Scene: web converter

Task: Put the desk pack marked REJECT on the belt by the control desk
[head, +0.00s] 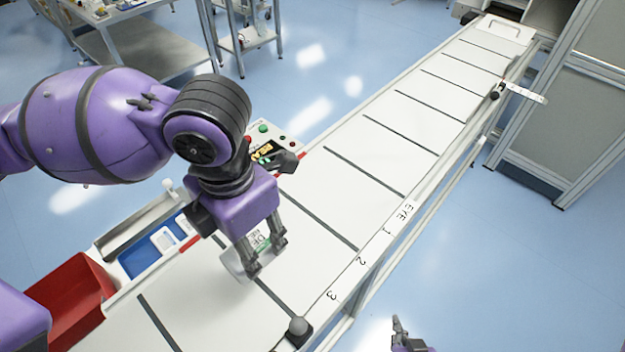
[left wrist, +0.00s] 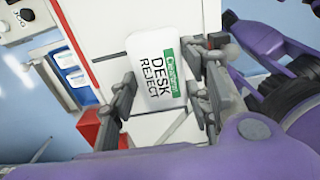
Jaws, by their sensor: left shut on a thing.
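The white desk pack (head: 237,267) with a green band is between the fingers of my left gripper (head: 264,257), low over the near part of the belt (head: 360,165). I cannot tell if it touches the belt. In the left wrist view the pack (left wrist: 155,72) reads DESK REJECT, and the gripper (left wrist: 165,92) is shut on its two sides. The control desk (head: 267,143), with red and green buttons and a small display, stands at the belt's left side, partly hidden by my left arm. My right gripper (head: 400,335) shows only partly at the bottom edge, beyond the belt's right rail.
A red bin (head: 75,300) and a blue tray (head: 150,255) with white packs sit left of the belt. The rail carries labels EYE, 1, 2, 3. A grey cabinet (head: 540,130) stands at right. The belt's far stretch is clear.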

